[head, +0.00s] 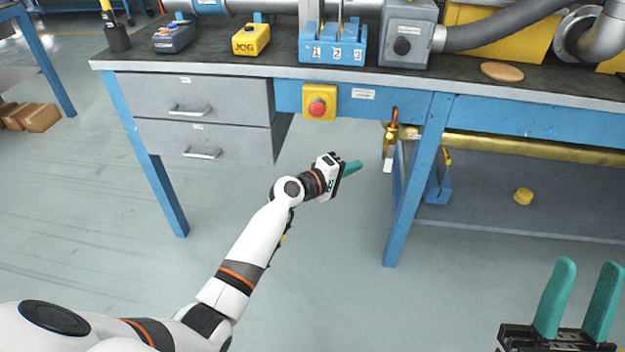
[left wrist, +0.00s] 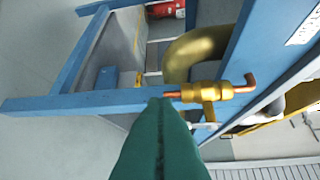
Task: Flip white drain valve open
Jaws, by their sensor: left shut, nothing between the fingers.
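The drain valve (head: 391,137) is a small brass body on a copper pipe under the bench's front rail. Its white lever (head: 387,166) hangs straight down in the head view. In the left wrist view the brass valve (left wrist: 209,93) lies just beyond the fingertips, and the lever is partly hidden behind the green fingers. My left gripper (head: 352,167) is shut and empty, its green fingers pointing right toward the lever, with a small gap visible in the head view. My right gripper (head: 588,264) is open and empty at the lower right, away from the bench.
The blue bench leg (head: 415,185) stands just right of the valve. A red stop button on a yellow box (head: 319,103) is on the rail to the left. A drawer unit (head: 205,115) is further left. A brass pipe (head: 500,145) runs behind. Floor below the left gripper is clear.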

